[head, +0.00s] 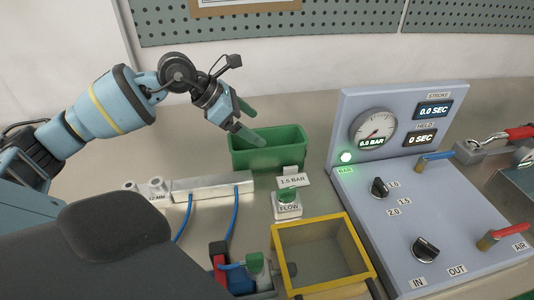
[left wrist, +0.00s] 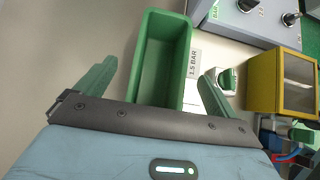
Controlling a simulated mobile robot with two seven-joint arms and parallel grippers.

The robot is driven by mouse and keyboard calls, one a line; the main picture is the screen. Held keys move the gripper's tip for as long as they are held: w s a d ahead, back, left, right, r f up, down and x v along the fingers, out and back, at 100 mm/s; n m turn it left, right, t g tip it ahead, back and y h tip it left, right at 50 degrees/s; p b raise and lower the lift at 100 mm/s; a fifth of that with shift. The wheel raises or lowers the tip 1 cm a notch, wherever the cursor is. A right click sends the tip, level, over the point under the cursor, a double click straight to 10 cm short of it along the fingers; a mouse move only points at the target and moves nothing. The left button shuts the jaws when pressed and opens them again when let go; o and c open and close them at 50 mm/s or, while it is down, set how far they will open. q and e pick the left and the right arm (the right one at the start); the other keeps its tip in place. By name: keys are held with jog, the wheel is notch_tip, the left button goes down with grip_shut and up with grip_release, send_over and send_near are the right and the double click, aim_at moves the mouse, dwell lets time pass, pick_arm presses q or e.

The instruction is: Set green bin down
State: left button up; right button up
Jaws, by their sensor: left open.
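The green bin (head: 268,148) is an open, rectangular box standing upright on the bench, left of the grey control panel. My left gripper (head: 250,120) is just above the bin's left end, tilted down, with its fingers spread. In the left wrist view the empty green bin (left wrist: 160,62) lies ahead, with its near end between the open green fingers of my left gripper (left wrist: 158,88). Nothing is held in the jaws. I cannot tell whether a finger touches the bin. My right gripper is not in view.
A label reading 1.5 BAR (head: 293,180) and a FLOW knob (head: 287,203) stand in front of the bin. A metal manifold (head: 205,187) with blue hoses is at front left. A yellow-framed box (head: 322,255) and the control panel (head: 410,215) stand to the right.

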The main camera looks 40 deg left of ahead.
aim_at(267, 137)
pick_arm(q)
jog(key=shift+s+f+p+x, duration=0.15)
jog(key=shift+p+x, duration=0.1)
jog(key=shift+x, duration=1.3)
jog(key=shift+s+f+p+x, duration=0.1)
jog(key=shift+p+x, duration=0.15)
jog(key=shift+x, duration=1.35)
jog(key=shift+r, duration=0.1)
jog(key=c, duration=1.7)
jog(key=shift+r, duration=0.1)
notch_tip(267, 137, up, 10)
jog(key=shift+s+f, duration=0.1)
